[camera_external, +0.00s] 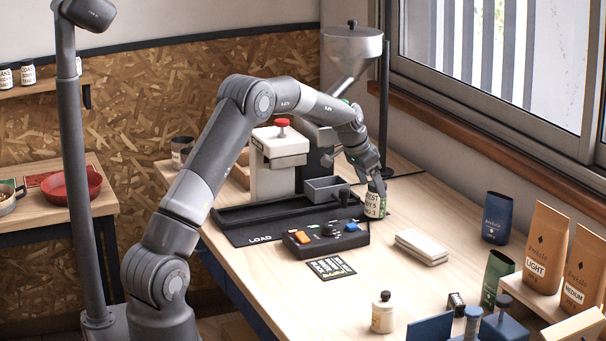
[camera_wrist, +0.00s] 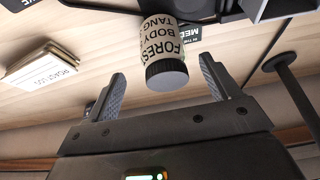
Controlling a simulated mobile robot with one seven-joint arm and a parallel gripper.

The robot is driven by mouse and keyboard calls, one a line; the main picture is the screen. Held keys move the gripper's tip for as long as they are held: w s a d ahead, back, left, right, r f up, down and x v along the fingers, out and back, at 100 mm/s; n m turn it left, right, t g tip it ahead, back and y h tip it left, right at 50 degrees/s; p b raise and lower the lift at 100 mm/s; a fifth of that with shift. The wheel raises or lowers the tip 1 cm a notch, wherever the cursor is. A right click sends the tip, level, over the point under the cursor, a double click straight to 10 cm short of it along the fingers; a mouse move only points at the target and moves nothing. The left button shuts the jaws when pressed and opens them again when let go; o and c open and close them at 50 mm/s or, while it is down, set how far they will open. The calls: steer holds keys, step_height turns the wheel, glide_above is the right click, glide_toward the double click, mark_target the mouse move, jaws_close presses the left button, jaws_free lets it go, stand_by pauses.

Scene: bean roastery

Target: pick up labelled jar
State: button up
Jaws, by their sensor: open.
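The labelled jar (camera_wrist: 165,42) has a cream label with black text, partly readable as "FOREST BODY TANG", and a dark lid. In the external view the jar (camera_external: 374,208) stands on the bench right of the control box, its top covered by my gripper (camera_external: 377,186). In the wrist view my gripper (camera_wrist: 163,68) is open, with one finger to each side of the jar's lid. Gaps show between the lid and both fingers, so it is not gripped. I cannot tell how deep the lid lies between the fingertips.
A control box (camera_external: 326,237) with coloured buttons stands left of the jar. A stack of cards (camera_external: 421,247) lies to its front right. Another cream jar (camera_external: 382,316) stands near the front, and coffee bags (camera_external: 548,245) stand at right. Bare bench lies between.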

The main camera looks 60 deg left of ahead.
mark_target(376, 199)
steer(key=x, duration=0.6)
steer(key=shift+a+f, duration=0.1)
steer(key=shift+a, duration=0.15)
steer(key=c, duration=1.2)
